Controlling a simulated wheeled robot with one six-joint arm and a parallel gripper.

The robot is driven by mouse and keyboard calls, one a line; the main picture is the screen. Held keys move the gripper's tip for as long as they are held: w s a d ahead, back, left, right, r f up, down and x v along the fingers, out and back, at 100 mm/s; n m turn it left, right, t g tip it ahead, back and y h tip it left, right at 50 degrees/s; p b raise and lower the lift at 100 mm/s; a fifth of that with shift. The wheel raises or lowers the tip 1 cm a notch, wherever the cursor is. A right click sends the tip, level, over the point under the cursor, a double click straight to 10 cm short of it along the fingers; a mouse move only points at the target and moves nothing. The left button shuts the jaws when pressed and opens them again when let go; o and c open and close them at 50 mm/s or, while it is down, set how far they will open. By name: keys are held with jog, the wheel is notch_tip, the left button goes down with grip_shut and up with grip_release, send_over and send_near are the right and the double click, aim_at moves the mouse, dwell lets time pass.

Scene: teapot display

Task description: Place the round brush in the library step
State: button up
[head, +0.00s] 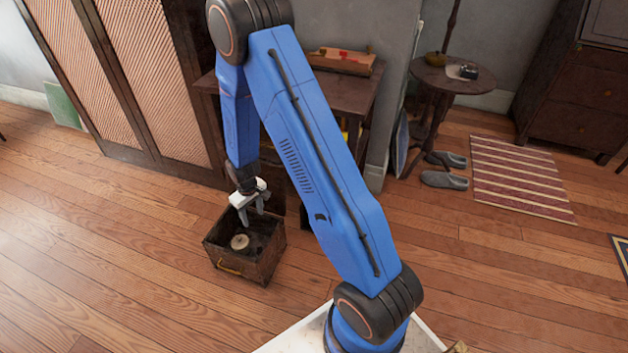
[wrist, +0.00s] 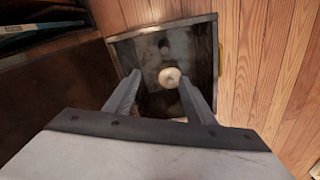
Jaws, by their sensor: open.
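The round brush (head: 240,242) is a small pale disc lying inside the dark open box that seems to be the library step (head: 262,270). The box stands on the wooden floor and has a brass-coloured handle on its front. In the wrist view the brush (wrist: 170,77) lies on the bottom of the box (wrist: 134,48), apart from its walls. My gripper (head: 253,220) is above the box, pointing down, with its fingers apart and empty. In the wrist view the gripper's two fingers (wrist: 157,88) frame the box opening, with the brush between and beyond them.
A dark table (head: 345,92) with a wooden box (head: 343,61) on it stands behind my arm. A tall cabinet (head: 120,80) is at the left. Slippers (head: 444,180) and a striped rug (head: 515,180) lie at the right. The floor left of the box is clear.

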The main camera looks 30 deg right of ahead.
jog(key=s+d+r+t, duration=0.1)
jog(key=s+r, duration=0.2)
jog(key=r, duration=0.7)
jog(key=s+d+r+m, duration=0.1)
jog(key=s+r, duration=0.3)
jog(key=r, duration=0.6)
jog(key=s+d+r+t, duration=0.1)
jog(key=s+r, duration=0.2)
jog(key=r, duration=0.6)
jog(key=s+d+r+m+t, duration=0.1)
jog(key=s+r, duration=0.6)
jog(key=s, duration=0.5)
jog(key=s+d+r+m+t, duration=0.1)
jog(key=s+r, duration=0.6)
jog(key=s, duration=0.4)
jog(key=shift+s+d+r, duration=0.25)
jog(key=shift+s+d, duration=0.1)
jog(key=shift+s, duration=0.05)
jog(key=shift+c, duration=0.6)
